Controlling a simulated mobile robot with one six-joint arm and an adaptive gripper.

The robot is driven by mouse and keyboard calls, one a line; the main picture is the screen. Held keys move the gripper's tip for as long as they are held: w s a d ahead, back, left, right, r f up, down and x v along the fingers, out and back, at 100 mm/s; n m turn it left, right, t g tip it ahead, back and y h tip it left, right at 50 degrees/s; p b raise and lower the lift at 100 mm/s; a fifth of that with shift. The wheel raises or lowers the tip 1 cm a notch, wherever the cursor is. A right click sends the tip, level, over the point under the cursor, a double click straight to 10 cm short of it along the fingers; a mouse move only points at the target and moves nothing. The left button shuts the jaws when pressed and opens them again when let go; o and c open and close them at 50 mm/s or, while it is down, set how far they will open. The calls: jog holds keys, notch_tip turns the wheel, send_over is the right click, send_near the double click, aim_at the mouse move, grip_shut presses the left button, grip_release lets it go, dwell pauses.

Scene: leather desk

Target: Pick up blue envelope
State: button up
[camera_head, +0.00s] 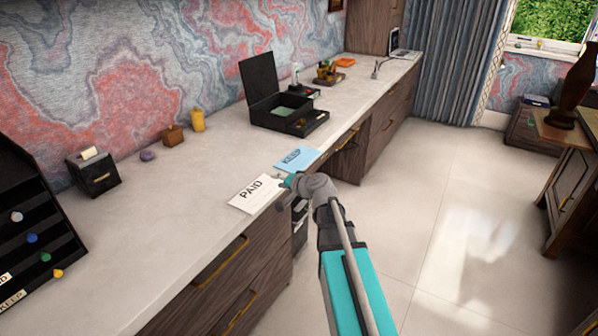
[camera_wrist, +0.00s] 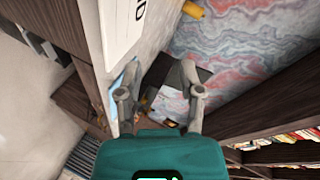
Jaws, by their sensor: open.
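The blue envelope (camera_head: 297,157) lies flat on the pale desk top, close to its front edge. In the wrist view a sliver of blue (camera_wrist: 116,84) shows beside the left finger, likely the same envelope seen edge-on. My gripper (camera_head: 284,180) is at the desk's front edge, between the blue envelope and a white envelope marked PAID (camera_head: 252,194). In the wrist view my gripper (camera_wrist: 160,72) has its two fingers apart with nothing held between them. I cannot tell whether a finger touches the blue envelope.
The PAID envelope lies just left of my gripper. An open black box (camera_head: 287,110) stands behind the blue envelope. A black tiered rack (camera_head: 30,225) and a small black dispenser (camera_head: 93,172) stand at the left. Drawers (camera_head: 215,270) front the desk; open floor lies right.

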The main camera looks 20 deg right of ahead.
jog(key=w+d+f+m+t+h+b, duration=0.3)
jog(key=d+f+m+t+b, duration=0.15)
jog(key=d+b, duration=0.4)
jog(key=m+h+b, duration=0.4)
jog(key=m+b, duration=0.1)
jog(key=m, duration=0.1)
send_near(309, 162)
jog(key=s+f, duration=0.2)
jog(key=s, duration=0.2)
jog(key=shift+r+n+t, duration=0.25)
jog(key=shift+t, duration=0.1)
jog(key=shift+w, duration=0.15)
jog(key=w, duration=0.8)
jog(key=shift+w+d, duration=0.2)
jog(key=shift+d, duration=0.05)
jog(key=shift+w+d+r, duration=0.1)
jog(key=shift+w+r, duration=0.05)
jog(key=shift+w, duration=1.15)
jog(key=shift+w+d+r, duration=0.1)
jog(key=shift+w+r, duration=0.05)
jog(key=shift+w, duration=1.2)
